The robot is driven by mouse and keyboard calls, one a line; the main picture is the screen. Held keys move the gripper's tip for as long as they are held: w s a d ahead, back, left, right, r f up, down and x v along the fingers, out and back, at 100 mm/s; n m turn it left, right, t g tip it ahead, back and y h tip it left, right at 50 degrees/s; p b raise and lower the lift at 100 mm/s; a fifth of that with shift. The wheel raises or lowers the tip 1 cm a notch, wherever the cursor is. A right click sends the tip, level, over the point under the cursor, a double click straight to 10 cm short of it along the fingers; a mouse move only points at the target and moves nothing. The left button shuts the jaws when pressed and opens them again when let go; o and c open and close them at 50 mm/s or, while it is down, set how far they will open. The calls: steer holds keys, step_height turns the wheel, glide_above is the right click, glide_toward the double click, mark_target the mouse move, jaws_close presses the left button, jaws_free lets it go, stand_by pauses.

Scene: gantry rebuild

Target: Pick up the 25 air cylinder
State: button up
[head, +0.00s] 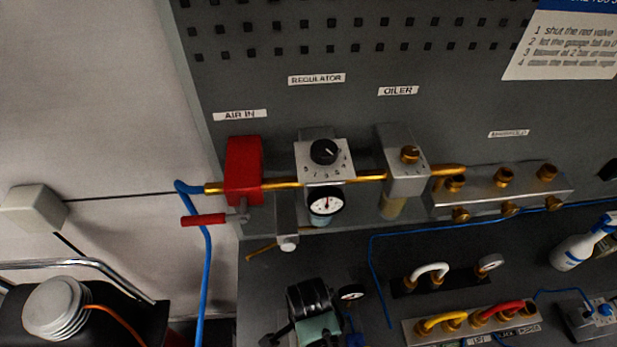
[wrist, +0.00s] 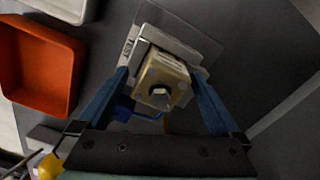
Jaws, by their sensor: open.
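A pale beige block with a square end face and a metal hex stub at its centre (wrist: 163,82) shows in the wrist view. It looks like the end of an air cylinder, but I can read no 25 on it. My gripper (wrist: 159,76) is open, with one blue finger on each side of the block. Whether the fingers touch it I cannot tell. The block is on or in front of a grey metal plate (wrist: 196,45) with a small printed label.
In the wrist view an orange tray (wrist: 72,72) lies left, below a pale tray (wrist: 68,8). The head view shows a pegboard with a red valve (head: 243,170), regulator (head: 324,160), gauge (head: 326,201), oiler (head: 404,165) and brass-fitted manifold (head: 500,190). Blue hose (head: 205,265) hangs left.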

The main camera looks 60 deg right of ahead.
steer(key=shift+f, duration=0.25)
jaws_close()
stand_by(0.3)
